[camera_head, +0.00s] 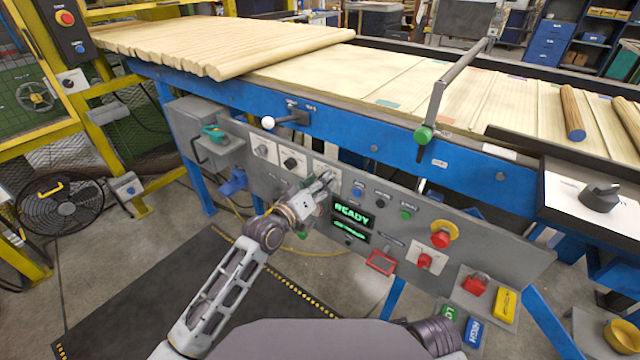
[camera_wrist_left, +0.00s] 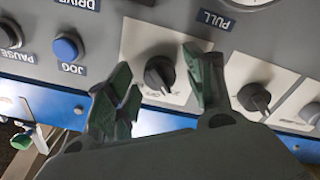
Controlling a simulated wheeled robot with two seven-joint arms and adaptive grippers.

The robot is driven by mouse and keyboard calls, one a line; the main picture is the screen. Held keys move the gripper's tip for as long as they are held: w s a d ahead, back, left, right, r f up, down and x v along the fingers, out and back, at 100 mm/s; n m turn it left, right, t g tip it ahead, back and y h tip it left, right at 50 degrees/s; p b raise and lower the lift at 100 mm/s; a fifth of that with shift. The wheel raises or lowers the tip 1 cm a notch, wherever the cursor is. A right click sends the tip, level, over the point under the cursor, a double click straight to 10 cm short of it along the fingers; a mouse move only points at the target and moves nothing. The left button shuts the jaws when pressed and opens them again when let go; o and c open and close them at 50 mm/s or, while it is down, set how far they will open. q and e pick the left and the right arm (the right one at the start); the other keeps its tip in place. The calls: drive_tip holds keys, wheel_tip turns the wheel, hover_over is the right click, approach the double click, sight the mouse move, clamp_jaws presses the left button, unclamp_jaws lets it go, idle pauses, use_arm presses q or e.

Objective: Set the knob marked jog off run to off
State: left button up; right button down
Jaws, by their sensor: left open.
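A black rotary knob on a white plate (camera_wrist_left: 160,73) is between my left gripper's two green fingers in the left wrist view. I cannot read its label or confirm it is the jog off run knob. My left gripper (camera_wrist_left: 160,88) is open, one finger on each side of the knob; whether they touch it is unclear. In the head view my left gripper (camera_head: 322,188) is at the grey panel, over the lower part of the third white plate (camera_head: 327,169), and hides its knob. My right gripper is not in view.
A second black knob (camera_wrist_left: 254,97) is close beside the fingers; it shows in the head view (camera_head: 291,163). A blue JOG button (camera_wrist_left: 68,47) is on the other side. A READY display (camera_head: 352,214) and a red-and-yellow stop button (camera_head: 441,235) are farther right on the panel.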

use_arm(q)
drive_tip(key=c, duration=1)
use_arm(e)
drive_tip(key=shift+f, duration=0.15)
use_arm(q)
drive_tip(key=shift+m+p, duration=0.3)
drive_tip(key=shift+p, duration=0.05)
drive_tip(key=shift+c, duration=0.2)
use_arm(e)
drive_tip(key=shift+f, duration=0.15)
use_arm(q)
drive_tip(key=shift+m+p, duration=3.4)
drive_tip(key=shift+m, duration=0.8)
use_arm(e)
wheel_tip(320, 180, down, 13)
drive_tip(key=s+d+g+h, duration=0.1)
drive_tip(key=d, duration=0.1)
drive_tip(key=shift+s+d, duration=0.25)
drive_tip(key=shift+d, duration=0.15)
use_arm(q)
drive_tip(key=o, duration=1)
drive_tip(key=shift+o, duration=0.2)
